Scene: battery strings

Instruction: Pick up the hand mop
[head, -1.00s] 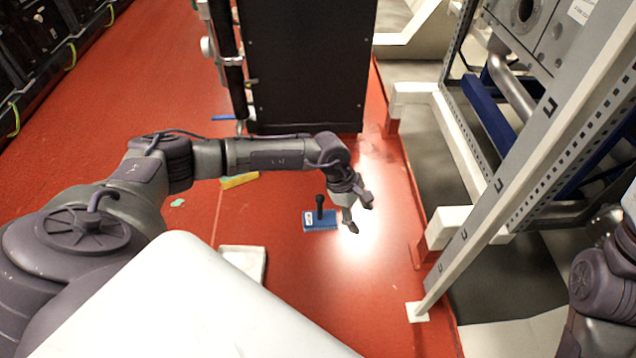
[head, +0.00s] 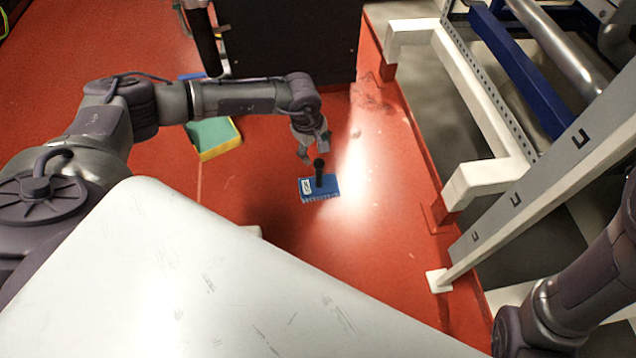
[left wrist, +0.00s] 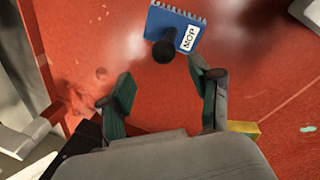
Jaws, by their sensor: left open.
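The hand mop is a small blue block (head: 319,188) with a white label and a black upright handle, lying on the red floor in the middle of the head view. It also shows at the top of the left wrist view (left wrist: 177,27), where the label reads MOP and the round black handle end faces the camera. My left gripper (head: 314,158) is open and empty, just behind and above the mop in the head view. In the left wrist view its fingers (left wrist: 163,92) are spread, with the mop beyond their tips. My right gripper is not in view; only part of that arm shows at the right.
A green and yellow sponge-like block (head: 213,137) lies left of the mop. A dark cabinet (head: 285,45) stands behind. A metal rack with white feet and beams (head: 490,180) borders the right side. Red floor around the mop is clear.

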